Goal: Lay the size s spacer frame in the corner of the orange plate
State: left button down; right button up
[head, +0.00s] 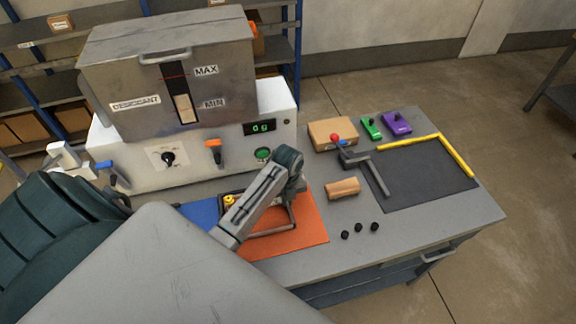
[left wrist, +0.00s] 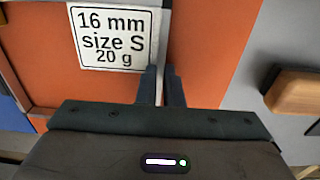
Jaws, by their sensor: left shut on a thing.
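The orange plate (head: 312,232) lies on the bench. The size s spacer frame (head: 293,217) is a thin grey square of bars over the plate; my arm hides part of it. In the left wrist view a white label (left wrist: 112,38) reads "16 mm size S 20 g", beside the frame's bar (left wrist: 166,30). My left gripper (head: 291,190) is above the frame's right side in the head view. Its two fingers (left wrist: 161,85) are shut on that bar in the wrist view. I cannot tell whether the frame touches the plate. My right gripper is not in view.
A blue plate (head: 199,214) adjoins the orange one. A tan block (head: 343,188), several black knobs (head: 360,228) and a cardboard box (head: 333,133) are to the right. A dark mat (head: 425,180) with yellow edge strips lies farther right. The desiccant machine (head: 185,145) stands behind.

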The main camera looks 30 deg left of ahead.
pick_arm(q)
jog(key=shift+a, duration=0.45)
dwell(0.3)
jog(key=c, duration=1.5)
grip_release()
jog(key=shift+a, duration=0.1)
notch_tip(320, 180, up, 8)
